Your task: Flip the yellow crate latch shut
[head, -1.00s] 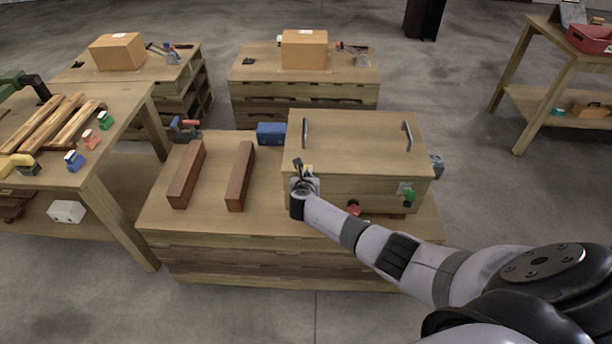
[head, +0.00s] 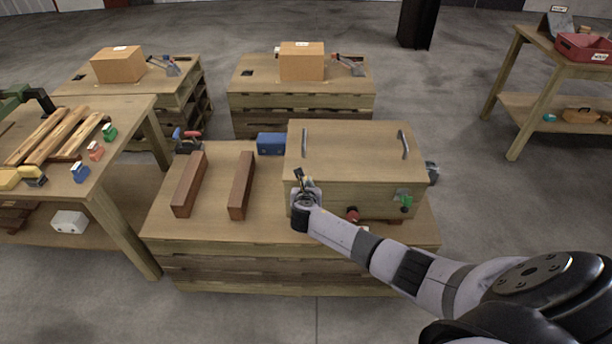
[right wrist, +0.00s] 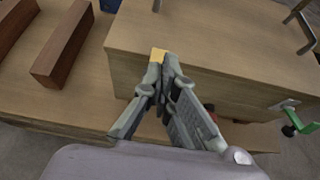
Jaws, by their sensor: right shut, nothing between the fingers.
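The wooden crate (head: 355,150) stands on the right part of the pallet table, lid down, with two handles on top. The yellow latch is mostly hidden behind my right gripper (head: 299,176). A small yellow patch of the latch (right wrist: 158,55) shows at the fingertips in the right wrist view, by the crate's top front edge. The right gripper (right wrist: 166,66) is shut and empty, close to the crate's front left. I cannot tell whether it touches the latch, or how the latch is turned. My left gripper is out of view.
A red latch (head: 352,214) and a green latch (head: 406,203) sit on the crate's front, right of my gripper. Two brown bars (head: 190,184) lie to the left. A blue box (head: 271,144) is behind. The table between bars and crate is clear.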

